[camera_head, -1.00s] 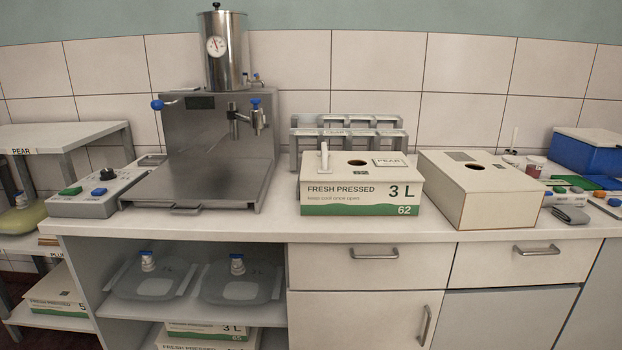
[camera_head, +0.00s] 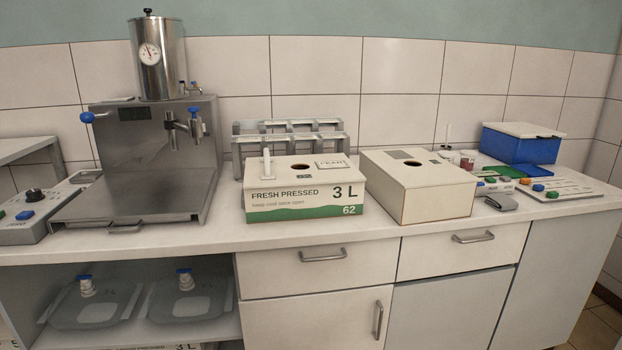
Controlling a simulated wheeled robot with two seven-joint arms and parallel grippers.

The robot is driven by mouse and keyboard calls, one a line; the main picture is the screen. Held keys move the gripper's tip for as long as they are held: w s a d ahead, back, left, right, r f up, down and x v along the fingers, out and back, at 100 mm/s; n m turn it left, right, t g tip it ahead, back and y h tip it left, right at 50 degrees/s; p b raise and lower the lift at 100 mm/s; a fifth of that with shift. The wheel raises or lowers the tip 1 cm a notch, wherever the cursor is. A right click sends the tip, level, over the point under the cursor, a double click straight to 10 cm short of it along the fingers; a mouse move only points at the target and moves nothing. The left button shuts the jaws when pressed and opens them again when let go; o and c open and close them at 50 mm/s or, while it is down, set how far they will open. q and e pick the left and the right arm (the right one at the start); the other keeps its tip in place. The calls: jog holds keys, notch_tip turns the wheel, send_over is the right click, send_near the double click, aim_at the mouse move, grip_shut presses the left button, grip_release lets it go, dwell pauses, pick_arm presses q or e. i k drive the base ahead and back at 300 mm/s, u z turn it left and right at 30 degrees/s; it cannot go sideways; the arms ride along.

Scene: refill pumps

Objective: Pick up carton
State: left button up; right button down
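A white carton with a green band (camera_head: 300,190), marked "FRESH PRESSED 3 L" and "62", stands upright on the counter (camera_head: 330,236) near the middle of the view. Its top has a dark round hole, a pale upright handle-like piece at the left and a small "PEAR" label. A plain cream box (camera_head: 432,196) with a round hole in its top stands just to its right. More cartons show only partly at the bottom of the open shelf. Neither of my grippers is in view.
A steel filling machine (camera_head: 150,150) with a tank and tap stands left of the carton. A grey rack (camera_head: 290,127) is behind it. A blue bin (camera_head: 520,148) and a button panel (camera_head: 570,188) are at right. Clear pouches (camera_head: 95,305) lie on the shelf below.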

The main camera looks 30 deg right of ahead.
aim_at(301, 202)
jog(key=z, duration=0.35)
jog(key=k, duration=0.4)
jog(key=z, duration=1.75)
jog(key=i, duration=1.4)
jog(key=u, duration=0.95)
jog(key=i, duration=0.85)
jog(key=u, duration=1.35)
jog(key=k, duration=0.55)
jog(key=u, duration=0.95)
